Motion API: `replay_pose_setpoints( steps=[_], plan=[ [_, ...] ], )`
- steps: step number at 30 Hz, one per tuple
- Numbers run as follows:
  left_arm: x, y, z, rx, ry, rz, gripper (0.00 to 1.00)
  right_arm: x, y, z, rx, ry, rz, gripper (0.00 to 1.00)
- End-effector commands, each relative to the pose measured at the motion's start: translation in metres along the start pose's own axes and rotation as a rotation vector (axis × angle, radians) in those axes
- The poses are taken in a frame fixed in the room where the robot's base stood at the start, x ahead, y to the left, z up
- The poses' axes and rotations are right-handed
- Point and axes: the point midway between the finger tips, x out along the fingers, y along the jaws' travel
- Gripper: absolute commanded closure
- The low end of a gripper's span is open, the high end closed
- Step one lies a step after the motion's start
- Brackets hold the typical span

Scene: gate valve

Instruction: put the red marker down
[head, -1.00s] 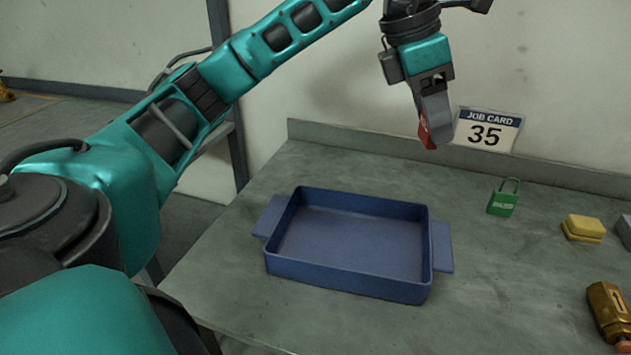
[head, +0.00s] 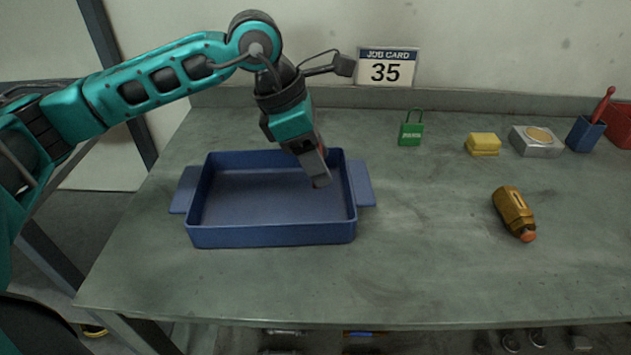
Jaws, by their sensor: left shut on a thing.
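My left gripper (head: 320,181) points down over the right part of the blue tray (head: 271,235), near its right wall. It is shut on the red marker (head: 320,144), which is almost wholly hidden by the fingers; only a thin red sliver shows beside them. I cannot tell whether the fingertips touch the tray. The tray looks empty and has a flat handle at each side. My right gripper is not in view.
A brass-coloured tool (head: 513,213) lies at right. A job card (head: 387,68) is behind.

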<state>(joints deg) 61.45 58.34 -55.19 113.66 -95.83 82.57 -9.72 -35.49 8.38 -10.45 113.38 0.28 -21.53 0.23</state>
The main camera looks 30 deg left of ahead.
Motion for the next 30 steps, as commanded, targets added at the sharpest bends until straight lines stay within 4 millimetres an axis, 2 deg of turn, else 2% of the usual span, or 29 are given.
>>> replay_pose_setpoints(
  steps=[5, 13, 24, 25, 30],
  plan=[
    [0.011, 0.000, -0.005, -0.002, 0.000, 0.000, 0.75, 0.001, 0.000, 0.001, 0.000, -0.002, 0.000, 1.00],
    [0.044, 0.000, -0.019, -0.001, 0.002, -0.001, 0.75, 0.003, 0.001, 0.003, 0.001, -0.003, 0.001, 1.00],
    [0.050, 0.000, -0.021, -0.001, 0.000, 0.001, 0.75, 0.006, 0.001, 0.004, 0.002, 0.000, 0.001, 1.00],
    [0.049, 0.000, -0.021, -0.001, 0.000, 0.001, 0.44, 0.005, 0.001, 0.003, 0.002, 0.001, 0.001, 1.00],
    [0.048, 0.000, -0.020, -0.001, 0.000, 0.001, 0.28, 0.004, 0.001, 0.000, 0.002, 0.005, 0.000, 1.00]
  ],
)
